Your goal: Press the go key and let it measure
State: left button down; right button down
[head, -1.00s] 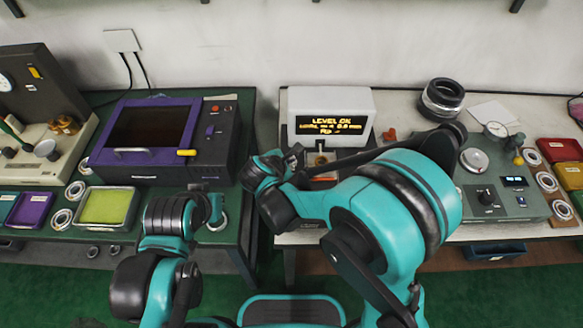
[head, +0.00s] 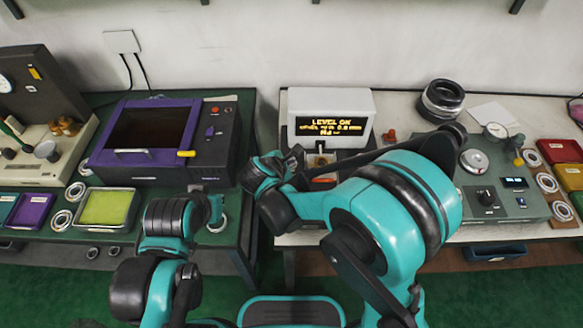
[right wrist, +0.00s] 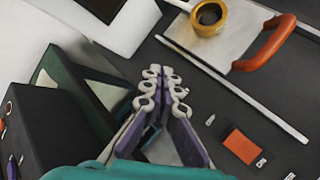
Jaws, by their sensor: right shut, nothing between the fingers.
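A white box with a yellow-text display (head: 333,127) stands on the right bench; its top line reads roughly LEVEL OK. My right gripper (head: 295,158) is at the front left of this box, shut and empty. In the right wrist view its fingertips (right wrist: 162,74) are together above a dark panel. An orange square key (right wrist: 241,146) lies on that panel, right of and apart from the fingers; I cannot read a go label on it. A yellow ring (right wrist: 209,17) sits on a pale plate there. My left gripper (head: 213,206) hangs at the left bench's front edge; its fingers are unclear.
A purple-framed machine (head: 148,138) and a green tray (head: 107,208) stand on the left bench. A grey control unit (head: 500,203) and stacked dark rings (head: 441,99) are at the right. My right arm covers much of the bench before the display.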

jog(key=shift+f, duration=0.15)
jog(key=shift+f+b, duration=0.25)
jog(key=shift+b, duration=0.2)
jog(key=shift+f+b, duration=0.35)
dwell(0.4)
jog(key=shift+r, duration=0.1)
jog(key=shift+r+p, duration=0.55)
jog(key=shift+r, duration=0.15)
notch_tip(320, 180, up, 5)
jog(key=p, duration=0.4)
dwell(0.5)
